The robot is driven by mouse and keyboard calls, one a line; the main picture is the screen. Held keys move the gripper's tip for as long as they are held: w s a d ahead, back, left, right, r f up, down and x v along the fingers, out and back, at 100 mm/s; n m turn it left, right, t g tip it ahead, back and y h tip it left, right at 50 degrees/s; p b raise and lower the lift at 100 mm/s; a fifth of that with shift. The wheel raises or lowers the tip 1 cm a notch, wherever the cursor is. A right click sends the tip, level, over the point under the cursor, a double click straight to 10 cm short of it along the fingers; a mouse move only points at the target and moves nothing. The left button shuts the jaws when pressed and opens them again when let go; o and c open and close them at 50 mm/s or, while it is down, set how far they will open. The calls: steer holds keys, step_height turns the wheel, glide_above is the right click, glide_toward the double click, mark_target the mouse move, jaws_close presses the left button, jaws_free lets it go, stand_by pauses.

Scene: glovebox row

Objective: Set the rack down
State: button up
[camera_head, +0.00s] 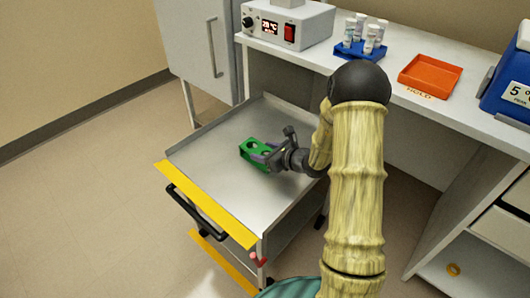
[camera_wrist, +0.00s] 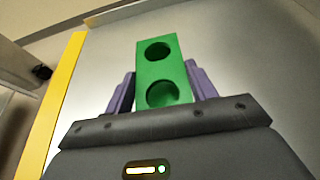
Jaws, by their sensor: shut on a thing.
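The green rack (camera_head: 254,152) has round holes in its top and is at the metal cart's tray (camera_head: 210,180). My gripper (camera_head: 268,156) is shut on the rack. In the wrist view, the green rack (camera_wrist: 160,72) sits between the two purple fingers of my gripper (camera_wrist: 158,92), and its two visible holes look empty. The rack is over the middle of the tray or on it; I cannot tell whether its underside touches the metal.
The cart has a yellow front edge (camera_head: 205,203) and a black handle (camera_head: 195,212). Bare tray surrounds the rack. On the bench behind are a blue rack with vials (camera_head: 358,50), an orange tray (camera_head: 430,76) and a white heater box (camera_head: 287,26).

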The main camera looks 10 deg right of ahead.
steer(key=shift+f, duration=0.2)
steer(key=o, duration=1.1)
steer(key=shift+c, duration=0.2)
steer(key=shift+r, duration=0.2)
steer(key=shift+s+d+r, duration=0.15)
steer(key=shift+s, duration=0.1)
steer(key=p+v, duration=0.2)
steer(key=v, duration=0.9)
steer(key=shift+s, duration=0.2)
